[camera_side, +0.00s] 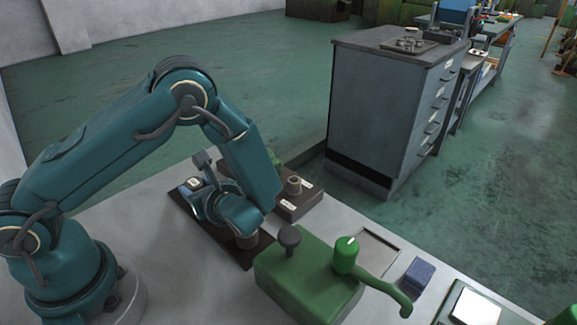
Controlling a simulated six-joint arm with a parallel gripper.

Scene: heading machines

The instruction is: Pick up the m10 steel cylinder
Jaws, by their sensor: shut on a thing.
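My wrist is folded low over a dark board (181,199) on the grey bench. My gripper (205,166) shows only in part as a small grey piece at the wrist, and its fingertips cannot be made out clearly. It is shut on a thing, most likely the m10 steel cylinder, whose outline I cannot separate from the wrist. A short grey cylinder (247,240) shows just under the wrist at the near end of the board. Whether that one is held or standing is unclear. A white label (193,184) lies on the board's far left end.
A dark block (313,199) with labels and a grey round part (294,185) lies just right of my wrist. A green machine (305,285) with a dark knob and green handle stands close in front. A blue block (416,275) lies farther right. A drawer cabinet (380,110) stands beyond.

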